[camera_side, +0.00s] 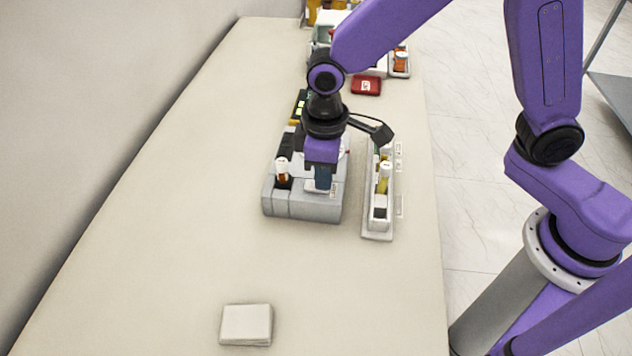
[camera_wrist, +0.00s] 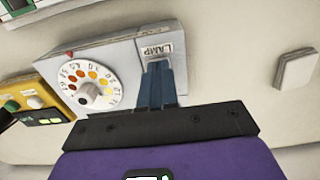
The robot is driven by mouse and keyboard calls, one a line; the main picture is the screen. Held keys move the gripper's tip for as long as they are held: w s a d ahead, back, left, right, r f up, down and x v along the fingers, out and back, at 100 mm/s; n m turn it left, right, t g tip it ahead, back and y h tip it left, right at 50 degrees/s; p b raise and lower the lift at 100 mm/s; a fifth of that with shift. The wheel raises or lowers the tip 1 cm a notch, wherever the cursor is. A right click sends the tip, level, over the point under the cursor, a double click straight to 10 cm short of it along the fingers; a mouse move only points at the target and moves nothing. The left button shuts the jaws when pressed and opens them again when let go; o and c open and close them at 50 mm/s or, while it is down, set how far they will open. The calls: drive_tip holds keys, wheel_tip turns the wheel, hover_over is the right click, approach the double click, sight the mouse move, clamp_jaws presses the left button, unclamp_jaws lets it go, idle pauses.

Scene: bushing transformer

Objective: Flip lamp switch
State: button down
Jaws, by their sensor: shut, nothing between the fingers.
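The lamp switch area is on a grey instrument box (camera_side: 300,210) in the side view. In the wrist view a label reading LAMP (camera_wrist: 163,49) shows on the grey panel (camera_wrist: 120,52), just beyond my fingertips. My gripper (camera_wrist: 158,68) is shut with its blue fingers together and nothing between them. The fingertips are right at the panel just below the label; I cannot tell whether they touch it. The switch itself is hidden behind the fingers. In the side view my gripper (camera_side: 322,186) points down over the front right part of the box.
A dial with coloured dots (camera_wrist: 88,87) is left of my fingers. A yellow device (camera_wrist: 38,102) is further left. A narrow white rack (camera_side: 378,215) stands close right of the box. A white block (camera_side: 246,324) lies in front. A red case (camera_side: 366,86) lies behind. The front table is mostly clear.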

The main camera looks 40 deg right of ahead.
drive_tip(key=shift+r, duration=3.5)
drive_tip(key=s+d+n, duration=0.3)
drive_tip(key=s+d, duration=1.6)
drive_tip(key=shift+d+n, duration=0.3)
drive_tip(key=shift+d, duration=0.05)
drive_tip(key=shift+w+r, duration=0.1)
wheel_tip(320, 180, up, 7)
drive_tip(key=n, duration=1.4)
hover_over(309, 184)
